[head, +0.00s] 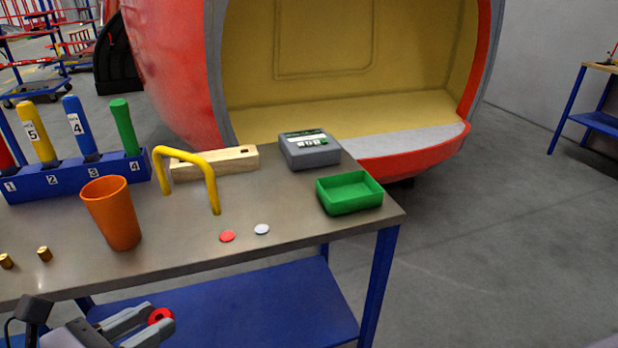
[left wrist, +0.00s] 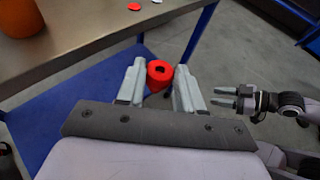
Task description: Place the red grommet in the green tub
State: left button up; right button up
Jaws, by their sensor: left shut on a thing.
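The red grommet (head: 160,316) is a small ring with a dark hole, held between the fingertips of my left gripper (head: 146,325). In the left wrist view the grommet (left wrist: 160,73) sits between the two grey fingers of the left gripper (left wrist: 159,85), in front of the table's near edge and above the blue lower shelf. The green tub (head: 349,193) is a shallow, empty rectangular tray at the table's right end, well to the right of and beyond the left gripper. My right gripper (left wrist: 235,98) shows at the right of the left wrist view, its fingers apart with nothing between them.
The table (head: 290,220) also holds an orange cup (head: 113,213), a yellow handle (head: 187,160), a wooden block (head: 226,161), a grey box (head: 309,150), red (head: 227,236) and white (head: 262,229) discs, brass pieces (head: 44,254) and a blue rack (head: 78,177). The table's front right is mostly clear.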

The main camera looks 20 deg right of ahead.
aim_at(349, 192)
jog(key=i+l+z, duration=0.15)
jog(key=l, duration=1.2)
jog(key=k, duration=0.05)
